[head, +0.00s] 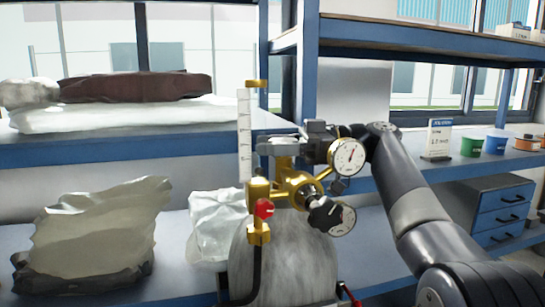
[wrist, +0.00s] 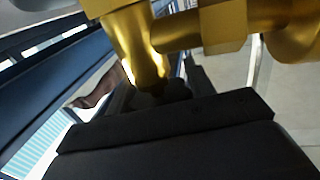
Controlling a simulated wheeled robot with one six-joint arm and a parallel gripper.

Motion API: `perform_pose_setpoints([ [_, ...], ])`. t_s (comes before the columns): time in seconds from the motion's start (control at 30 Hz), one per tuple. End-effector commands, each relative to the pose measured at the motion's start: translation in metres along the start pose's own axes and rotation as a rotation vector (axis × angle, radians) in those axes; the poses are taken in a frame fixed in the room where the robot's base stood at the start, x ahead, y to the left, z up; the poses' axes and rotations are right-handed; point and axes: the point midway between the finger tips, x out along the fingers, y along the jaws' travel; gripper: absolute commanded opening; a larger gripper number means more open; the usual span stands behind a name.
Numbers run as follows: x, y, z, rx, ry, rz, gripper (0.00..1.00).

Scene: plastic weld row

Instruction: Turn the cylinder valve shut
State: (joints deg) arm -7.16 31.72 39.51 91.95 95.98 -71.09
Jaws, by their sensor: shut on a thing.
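The grey gas cylinder (head: 283,262) stands upright in the head view, with a brass valve and regulator (head: 297,188) on top. My gripper (head: 280,147) reaches in from the right and is shut on the valve's top, where the handwheel sits; the jaws hide most of it. In the wrist view, brass valve parts (wrist: 140,45) fill the top, close to my dark gripper (wrist: 165,105). The regulator carries an upper gauge (head: 348,156), a lower gauge (head: 343,220) and a black knob (head: 324,215). A flow tube (head: 244,135) with a red knob (head: 264,209) stands left.
A blue-edged shelf (head: 120,156) holds bags behind the cylinder. A crumpled sack (head: 95,235) lies lower left. Green (head: 471,146) and blue (head: 496,142) tubs and a small sign (head: 440,138) stand at right, above a blue drawer unit (head: 503,205). A shelf post rises close behind my gripper.

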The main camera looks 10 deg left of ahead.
Motion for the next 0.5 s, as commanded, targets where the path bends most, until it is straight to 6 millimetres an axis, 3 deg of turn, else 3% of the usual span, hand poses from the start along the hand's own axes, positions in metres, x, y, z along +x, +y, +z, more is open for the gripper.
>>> perform_pose_setpoints([
  [0.3, -0.0002, 0.0031, 0.0040, -0.003, 0.001, 0.205, 0.28],
  [0.5, -0.0008, 0.0051, 0.0008, 0.000, 0.002, 0.253, 0.28],
])
